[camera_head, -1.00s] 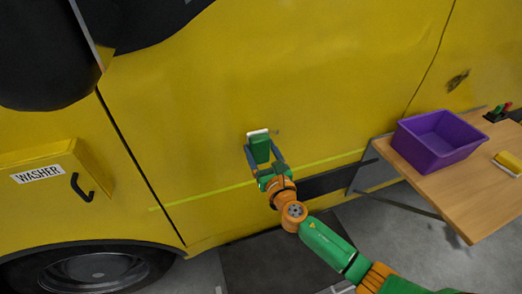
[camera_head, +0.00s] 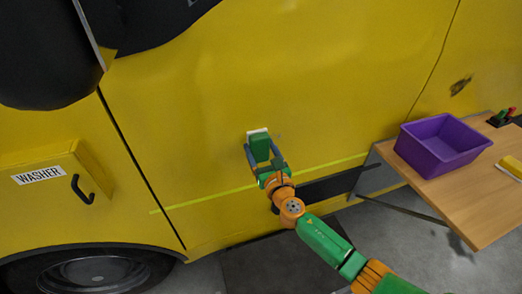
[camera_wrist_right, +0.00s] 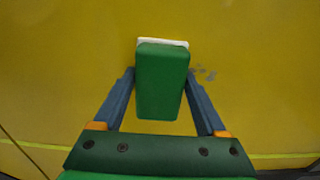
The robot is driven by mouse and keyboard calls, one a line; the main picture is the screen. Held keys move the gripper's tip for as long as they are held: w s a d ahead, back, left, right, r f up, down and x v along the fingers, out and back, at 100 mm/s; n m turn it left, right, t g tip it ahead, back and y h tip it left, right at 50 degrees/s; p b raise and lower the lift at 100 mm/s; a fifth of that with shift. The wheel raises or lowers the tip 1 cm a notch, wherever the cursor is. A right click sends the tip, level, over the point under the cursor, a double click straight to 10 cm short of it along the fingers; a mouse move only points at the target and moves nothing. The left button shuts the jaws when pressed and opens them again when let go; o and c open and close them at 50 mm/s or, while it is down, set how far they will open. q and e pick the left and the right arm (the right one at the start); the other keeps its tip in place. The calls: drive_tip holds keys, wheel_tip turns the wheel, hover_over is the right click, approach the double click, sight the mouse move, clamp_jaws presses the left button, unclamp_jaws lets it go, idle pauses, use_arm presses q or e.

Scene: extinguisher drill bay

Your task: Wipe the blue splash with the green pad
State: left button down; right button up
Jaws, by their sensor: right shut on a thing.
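The green pad (camera_head: 260,150) has a white face and is held against or very close to the yellow vehicle panel. My right gripper (camera_head: 265,162) is shut on the pad from both sides. In the right wrist view the green pad (camera_wrist_right: 161,85) sits between the fingers of my right gripper (camera_wrist_right: 161,88), with its white edge showing at the top. Small blue-grey marks of the splash (camera_wrist_right: 205,73) show just right of the pad on the panel. Any part of the splash behind the pad is hidden. My left gripper is not in view.
A yellow washer box (camera_head: 62,172) with a black handle is at the left. A wooden table (camera_head: 462,205) at the right carries a purple bin (camera_head: 441,160) and a yellow-topped item (camera_head: 511,167). A dark scuff (camera_head: 460,86) marks the panel at upper right.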

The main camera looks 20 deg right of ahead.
sight(280, 134)
drive_tip(key=shift+w, duration=0.1)
drive_tip(key=shift+w+d+b, duration=0.15)
drive_tip(key=shift+d+b, duration=0.45)
drive_tip(key=shift+d, duration=3.45)
drive_tip(key=shift+a+r, duration=0.2)
drive_tip(key=shift+a, duration=0.15)
drive_tip(key=shift+a+f+p, duration=0.15)
drive_tip(key=shift+a+p, duration=0.6)
drive_tip(key=shift+a, duration=3)
drive_tip(key=shift+s, duration=0.2)
